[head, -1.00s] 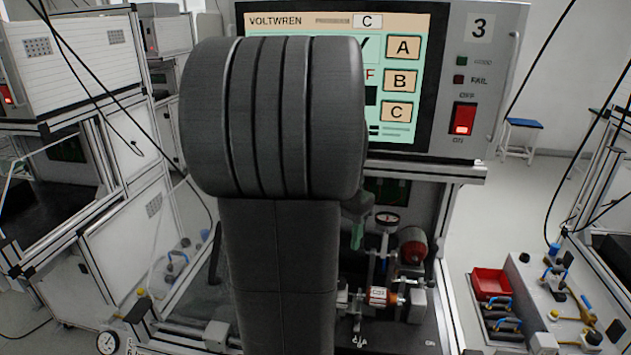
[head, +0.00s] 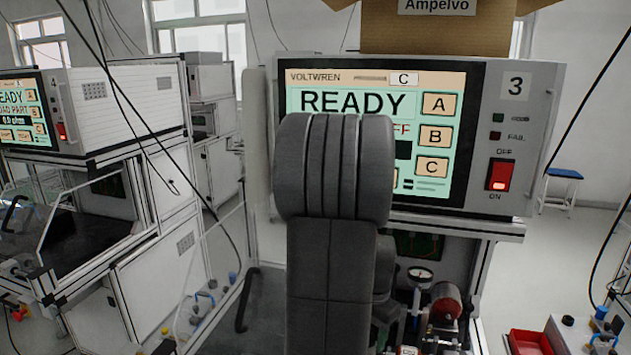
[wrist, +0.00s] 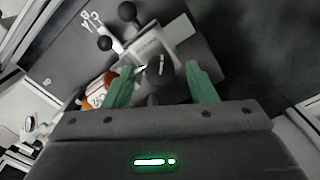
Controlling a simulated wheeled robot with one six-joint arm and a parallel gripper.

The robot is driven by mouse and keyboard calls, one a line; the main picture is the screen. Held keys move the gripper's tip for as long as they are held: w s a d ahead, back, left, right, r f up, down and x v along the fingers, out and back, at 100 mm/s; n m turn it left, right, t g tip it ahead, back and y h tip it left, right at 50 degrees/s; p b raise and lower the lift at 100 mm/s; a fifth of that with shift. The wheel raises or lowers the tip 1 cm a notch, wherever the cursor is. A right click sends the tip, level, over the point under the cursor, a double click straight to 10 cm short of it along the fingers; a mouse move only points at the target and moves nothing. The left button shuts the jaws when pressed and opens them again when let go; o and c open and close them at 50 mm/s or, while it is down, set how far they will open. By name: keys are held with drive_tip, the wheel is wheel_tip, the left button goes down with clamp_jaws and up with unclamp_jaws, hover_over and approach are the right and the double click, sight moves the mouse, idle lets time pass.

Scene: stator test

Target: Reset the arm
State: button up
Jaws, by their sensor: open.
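My arm stands in the middle of the head view, dark grey, in front of the tester marked 3 (head: 515,86). Its screen (head: 370,120) reads READY, with buttons A, B and C partly beside my arm. My gripper (wrist: 163,88) shows in the wrist view with two green fingers set wide apart and nothing held between them. Beyond and between the fingers is a dark rounded part of the fixture (wrist: 165,75). A copper-and-white stator (wrist: 97,97) lies just left of the left finger, partly hidden by it.
A cardboard box (head: 440,28) sits on top of the tester. A gauge (head: 420,276) and a red cylinder (head: 446,300) stand in the bay below. A red bin (head: 535,343) is at lower right. Another tester (head: 30,110) stands at left. Black cables hang at both sides.

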drive_tip(key=shift+r, duration=0.1)
wheel_tip(320, 180, up, 14)
wheel_tip(320, 180, down, 14)
drive_tip(key=shift+r, duration=0.2)
drive_tip(key=shift+f, duration=0.35)
drive_tip(key=n, duration=0.4)
drive_tip(key=n+p, duration=0.1)
drive_tip(key=n, duration=0.3)
drive_tip(key=shift+r+n, duration=0.1)
drive_tip(key=shift+n, duration=0.3)
drive_tip(key=n+p, duration=0.1)
drive_tip(key=n, duration=0.3)
drive_tip(key=shift+n, duration=0.3)
drive_tip(key=shift+n+p, duration=0.4)
drive_tip(key=shift+n, duration=1.6)
